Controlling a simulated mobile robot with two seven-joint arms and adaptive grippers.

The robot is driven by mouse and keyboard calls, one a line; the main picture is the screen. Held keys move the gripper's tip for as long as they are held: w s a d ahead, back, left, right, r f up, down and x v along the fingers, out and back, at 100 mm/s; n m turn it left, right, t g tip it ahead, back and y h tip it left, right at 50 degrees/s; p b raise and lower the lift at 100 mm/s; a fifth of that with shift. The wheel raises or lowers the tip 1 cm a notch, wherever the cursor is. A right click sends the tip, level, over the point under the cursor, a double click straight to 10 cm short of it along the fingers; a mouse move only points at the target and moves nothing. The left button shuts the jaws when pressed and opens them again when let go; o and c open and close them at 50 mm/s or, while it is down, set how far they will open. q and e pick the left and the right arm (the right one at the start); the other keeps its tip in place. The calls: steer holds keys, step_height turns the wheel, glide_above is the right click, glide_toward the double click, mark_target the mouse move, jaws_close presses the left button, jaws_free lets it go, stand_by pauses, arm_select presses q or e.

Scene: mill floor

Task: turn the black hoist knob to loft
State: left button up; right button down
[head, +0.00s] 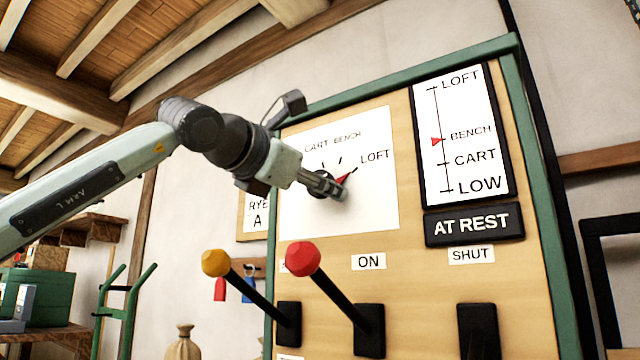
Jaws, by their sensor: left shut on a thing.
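The black hoist knob (320,194) is on a white dial plate (370,212) on the panel, mostly hidden behind my left gripper (334,189). The gripper is shut on the knob. A red pointer (346,177) at the knob slants up and right toward the word LOFT. The words CART and BENCH stand above the knob. My right gripper is not in view.
A gauge (463,120) at right has its red marker beside BENCH; the sign (474,226) below reads AT REST. A yellow-knobbed lever (215,262) and a red-knobbed lever (302,258) stick out below the dial. A green hand truck (124,310) stands left.

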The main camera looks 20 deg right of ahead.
arm_select(q)
steer(key=o, duration=1.1)
steer(key=shift+o, duration=0.2)
steer(key=v, duration=1.2)
steer(key=shift+s, duration=0.1)
